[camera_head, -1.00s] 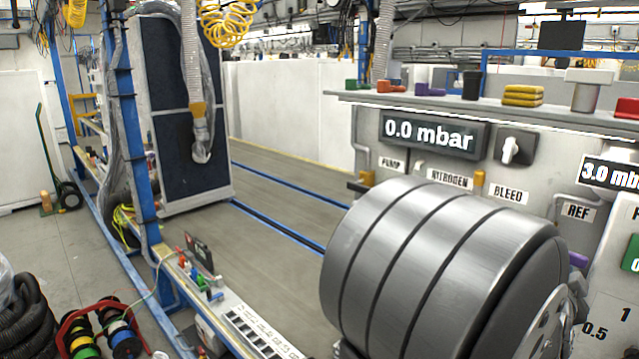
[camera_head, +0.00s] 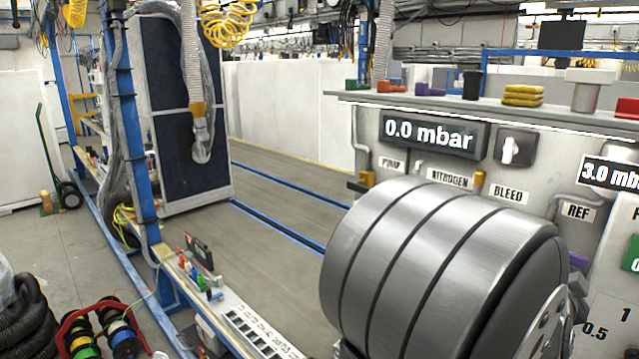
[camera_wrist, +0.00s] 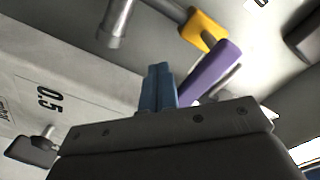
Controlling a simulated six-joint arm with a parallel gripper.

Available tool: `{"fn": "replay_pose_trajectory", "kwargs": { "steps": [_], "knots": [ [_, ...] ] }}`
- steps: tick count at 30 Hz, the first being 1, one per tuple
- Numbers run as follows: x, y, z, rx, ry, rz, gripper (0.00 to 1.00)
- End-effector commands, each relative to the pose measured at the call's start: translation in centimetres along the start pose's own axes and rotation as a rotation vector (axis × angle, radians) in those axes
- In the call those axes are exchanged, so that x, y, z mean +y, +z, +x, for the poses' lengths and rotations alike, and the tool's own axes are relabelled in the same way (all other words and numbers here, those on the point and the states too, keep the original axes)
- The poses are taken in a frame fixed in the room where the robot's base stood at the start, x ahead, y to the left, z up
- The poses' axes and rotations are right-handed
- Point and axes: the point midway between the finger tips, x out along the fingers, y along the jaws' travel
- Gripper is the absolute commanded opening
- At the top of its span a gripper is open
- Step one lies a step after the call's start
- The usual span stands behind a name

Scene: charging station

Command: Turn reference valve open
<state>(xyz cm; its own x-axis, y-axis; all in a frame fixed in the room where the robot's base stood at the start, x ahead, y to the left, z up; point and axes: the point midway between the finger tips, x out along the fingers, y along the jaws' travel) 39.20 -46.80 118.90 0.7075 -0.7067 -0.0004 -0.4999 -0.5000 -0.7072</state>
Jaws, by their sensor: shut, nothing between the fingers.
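A purple valve handle (camera_wrist: 212,70) slants beside my gripper (camera_wrist: 157,70) in the wrist view. The blue fingers are shut, with nothing between them, just left of the handle. Its lower end passes close to the fingers, and I cannot tell whether they touch. A bit of purple (camera_head: 578,260) also shows in the head view below the REF label (camera_head: 579,212), mostly hidden behind my arm. My gripper is hidden in the head view.
A yellow handle (camera_wrist: 203,32) and a grey pipe (camera_wrist: 117,22) lie above the purple handle. A black knob (camera_wrist: 33,149) is at lower left. The panel gauge (camera_head: 431,134) reads 0.0 mbar. Colored blocks and a black cup (camera_head: 472,85) stand on the shelf.

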Motion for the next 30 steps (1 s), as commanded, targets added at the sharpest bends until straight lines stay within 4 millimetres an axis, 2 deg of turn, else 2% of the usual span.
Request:
{"fn": "replay_pose_trajectory", "kwargs": {
  "steps": [9,20,30],
  "knots": [
    [-0.5,-1.2,0.0,0.002,-0.001,0.0,0.0],
    [-0.6,-1.3,0.0,0.001,-0.001,0.0,0.0],
    [-1.2,-2.3,0.0,0.001,-0.001,-0.001,0.0]
  ]
}}
